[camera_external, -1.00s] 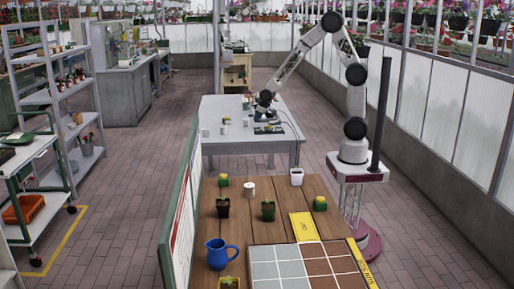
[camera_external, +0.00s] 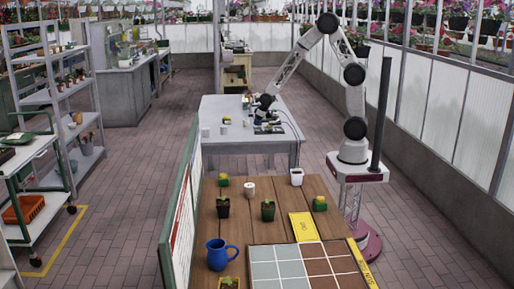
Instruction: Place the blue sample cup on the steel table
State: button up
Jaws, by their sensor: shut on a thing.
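The grey steel table (camera_external: 222,140) stands in the middle distance, beyond the wooden table. My arm reaches over it from the right. My gripper (camera_external: 261,119) is low over the table's right half, among small things. It is shut on a small bluish thing at its fingertips, which looks like the blue sample cup (camera_external: 260,122). The cup is tiny and partly hidden by the gripper, so I cannot tell whether its base touches the tabletop.
The wooden table (camera_external: 235,235) in front holds several pots, a blue jug (camera_external: 220,254) and a tiled board. The steel table's front left is clear.

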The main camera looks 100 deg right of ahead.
aim_at(258, 133)
jog(key=shift+f, duration=2.15)
jog(key=shift+f, duration=0.55)
jog(key=o, duration=1)
jog(key=shift+o, duration=0.2)
jog(key=shift+r, duration=0.15)
jog(key=v, duration=0.7)
jog(key=shift+r, duration=0.2)
jog(key=shift+s, duration=0.1)
